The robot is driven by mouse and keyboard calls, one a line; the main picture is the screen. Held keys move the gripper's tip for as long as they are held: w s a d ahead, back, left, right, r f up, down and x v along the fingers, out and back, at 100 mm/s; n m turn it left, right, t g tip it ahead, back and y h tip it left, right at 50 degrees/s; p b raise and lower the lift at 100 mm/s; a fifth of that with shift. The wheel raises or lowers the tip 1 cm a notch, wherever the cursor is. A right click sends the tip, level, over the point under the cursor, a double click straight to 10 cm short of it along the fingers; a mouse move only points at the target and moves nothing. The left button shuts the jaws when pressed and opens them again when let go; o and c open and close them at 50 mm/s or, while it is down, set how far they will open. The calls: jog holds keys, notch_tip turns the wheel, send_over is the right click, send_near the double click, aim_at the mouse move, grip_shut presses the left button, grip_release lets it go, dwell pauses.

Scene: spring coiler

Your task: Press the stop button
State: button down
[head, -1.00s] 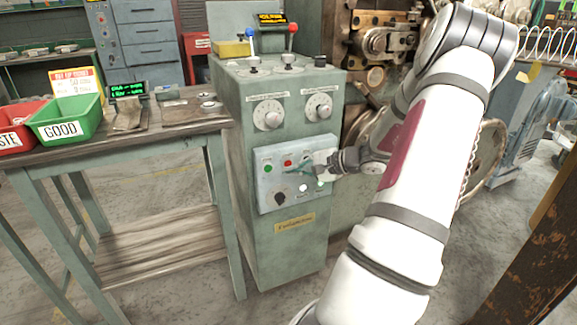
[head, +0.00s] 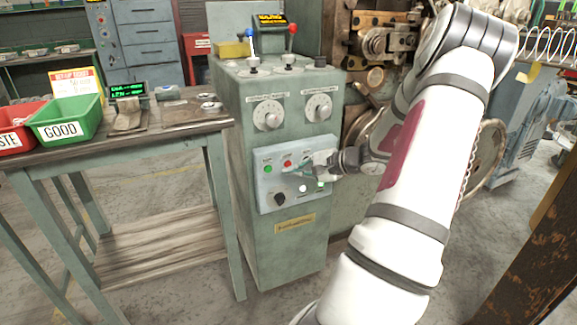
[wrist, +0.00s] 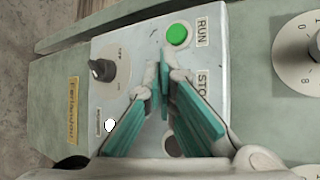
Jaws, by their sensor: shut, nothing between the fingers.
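The red stop button (head: 287,164) is on the pale control panel (head: 262,198) on the front of the green cabinet, right of the green run button (head: 268,169). My gripper (head: 304,168) is just right of the red button in the head view, its fingers pointing toward the panel. In the wrist view the teal fingers (wrist: 164,82) are shut and empty, over the panel beside the STOP label (wrist: 203,86). They hide the red button there. The green button shows in the wrist view (wrist: 177,35). I cannot tell whether the fingertips touch the panel.
A black knob (head: 280,199) is lower left on the panel. Two white dials (head: 268,116) are above it. A workbench (head: 120,140) with a green GOOD bin (head: 66,117) stands left. Machinery (head: 372,60) is behind my arm, at the right.

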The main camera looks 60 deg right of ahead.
jog(key=shift+w, duration=0.1)
jog(key=shift+w+d, duration=0.2)
jog(key=shift+w, duration=0.05)
dwell(0.3)
jog(key=shift+w+d+b, duration=0.2)
jog(key=shift+w+b, duration=0.1)
jog(key=shift+w, duration=0.05)
dwell(0.7)
dwell(0.3)
jog(key=shift+s+a, duration=0.45)
jog(key=shift+s, duration=0.25)
jog(key=s+a, duration=0.1)
jog(key=s, duration=0.2)
jog(key=s+a+b, duration=0.1)
jog(key=shift+s+a, duration=0.15)
jog(key=shift+a, duration=0.15)
dwell(0.8)
